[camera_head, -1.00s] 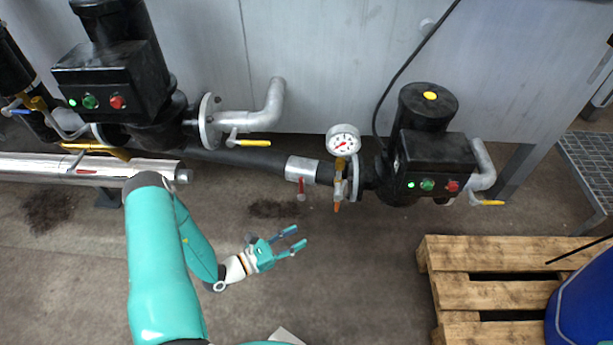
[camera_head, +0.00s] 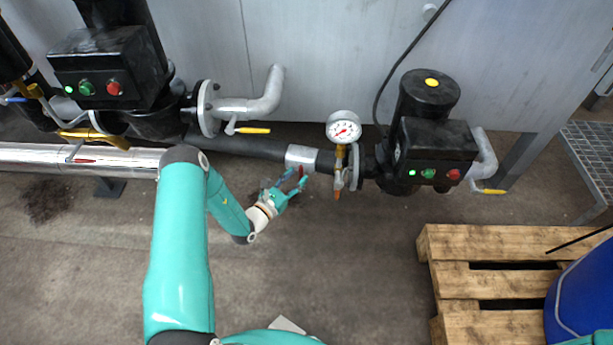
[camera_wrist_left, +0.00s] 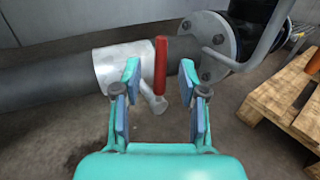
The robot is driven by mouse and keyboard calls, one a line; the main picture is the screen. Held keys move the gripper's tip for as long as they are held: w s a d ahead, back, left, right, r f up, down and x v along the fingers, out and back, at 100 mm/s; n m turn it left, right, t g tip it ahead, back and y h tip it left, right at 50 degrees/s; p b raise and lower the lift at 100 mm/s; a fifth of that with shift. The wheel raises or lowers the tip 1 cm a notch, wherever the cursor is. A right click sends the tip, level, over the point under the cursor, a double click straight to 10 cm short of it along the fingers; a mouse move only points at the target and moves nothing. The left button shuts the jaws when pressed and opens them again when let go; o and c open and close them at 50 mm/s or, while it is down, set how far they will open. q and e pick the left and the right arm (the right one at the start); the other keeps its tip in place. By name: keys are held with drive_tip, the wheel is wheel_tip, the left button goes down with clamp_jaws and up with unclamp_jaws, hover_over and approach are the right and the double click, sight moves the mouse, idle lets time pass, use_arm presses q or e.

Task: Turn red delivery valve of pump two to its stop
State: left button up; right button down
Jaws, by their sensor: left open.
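The red valve handle (camera_head: 302,171) hangs below the silver collar (camera_head: 301,156) on the black pipe, left of the right-hand pump (camera_head: 423,140). In the left wrist view the red handle (camera_wrist_left: 160,64) stands upright from a silver stem, between the two fingers and ahead of them. My left gripper (camera_head: 293,179) is open at the handle. In the left wrist view its fingers (camera_wrist_left: 162,100) are parted on either side, with visible gaps to the handle. I cannot tell whether the handle is fully between the pads. My right gripper is not in view.
A pressure gauge (camera_head: 343,127) with an orange-tipped valve stands just right of the handle. A wooden pallet (camera_head: 445,245) and a blue drum (camera_head: 588,295) are at lower right. A second pump (camera_head: 110,70) is at left. The floor before the pipe is clear.

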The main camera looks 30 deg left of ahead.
sight(302, 172)
use_arm(q)
drive_tip(key=shift+w+d, duration=0.1)
drive_tip(key=shift+w, duration=1.6)
clamp_jaws()
